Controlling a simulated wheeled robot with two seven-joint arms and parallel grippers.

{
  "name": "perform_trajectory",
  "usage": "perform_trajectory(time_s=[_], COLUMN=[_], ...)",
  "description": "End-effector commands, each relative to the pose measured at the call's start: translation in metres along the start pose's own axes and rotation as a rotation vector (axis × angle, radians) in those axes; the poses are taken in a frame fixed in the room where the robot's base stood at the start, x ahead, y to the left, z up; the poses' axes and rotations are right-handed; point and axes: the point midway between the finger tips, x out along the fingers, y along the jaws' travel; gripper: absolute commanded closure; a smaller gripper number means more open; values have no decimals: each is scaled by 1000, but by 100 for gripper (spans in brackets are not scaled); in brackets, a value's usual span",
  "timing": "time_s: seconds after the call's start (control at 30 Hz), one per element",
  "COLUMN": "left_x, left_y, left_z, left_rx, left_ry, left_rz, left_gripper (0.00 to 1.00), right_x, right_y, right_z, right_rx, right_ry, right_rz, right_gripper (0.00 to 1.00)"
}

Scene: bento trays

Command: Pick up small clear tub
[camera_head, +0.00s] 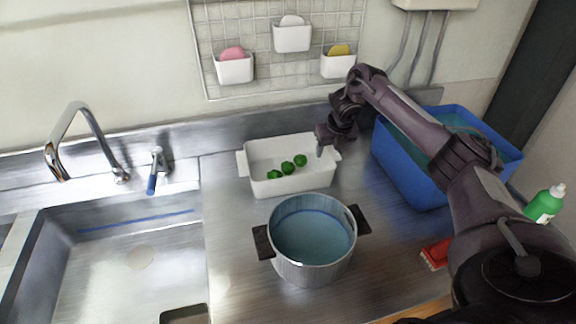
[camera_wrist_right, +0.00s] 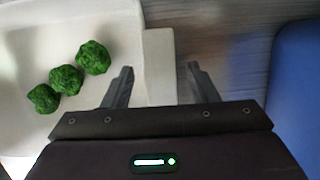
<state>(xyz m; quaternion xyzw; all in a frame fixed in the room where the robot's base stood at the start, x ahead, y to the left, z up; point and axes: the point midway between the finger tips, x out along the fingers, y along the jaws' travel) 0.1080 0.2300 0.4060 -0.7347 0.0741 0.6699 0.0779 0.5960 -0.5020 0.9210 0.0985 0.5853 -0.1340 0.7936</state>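A white rectangular tub (camera_head: 291,188) with a tab handle at each end stands on the steel counter by the back wall. It holds a few green broccoli-like pieces (camera_head: 288,167). No tub that looks clear shows. My right gripper (camera_head: 322,148) is at the tub's right end. In the right wrist view my right gripper (camera_wrist_right: 160,68) is open and empty, with the tub's end handle (camera_wrist_right: 159,62) lying between the lines of its two fingers. Whether the fingers are level with the handle or above it, I cannot tell. My left gripper is not in view.
A steel pot (camera_head: 312,264) with dark handles stands in front of the tub. A blue bin (camera_head: 408,178) is close on the right. A sink (camera_head: 110,250) is on the left.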

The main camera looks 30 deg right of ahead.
Motion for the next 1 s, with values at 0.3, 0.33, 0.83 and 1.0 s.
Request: perform_trajectory(time_s=[0.3,0.33,0.83,1.0], left_x=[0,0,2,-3], left_y=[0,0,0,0], left_z=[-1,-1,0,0], left_rx=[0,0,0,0], left_ry=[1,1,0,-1], left_rz=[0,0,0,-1], left_gripper=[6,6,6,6], right_x=[0,0,-14,-47], right_y=[0,0,0,0], right_z=[0,0,6,16], right_rx=[0,0,1,1], right_ry=[0,0,-4,-7], right_rz=[0,0,1,1], right_gripper=[89,93,100,100])
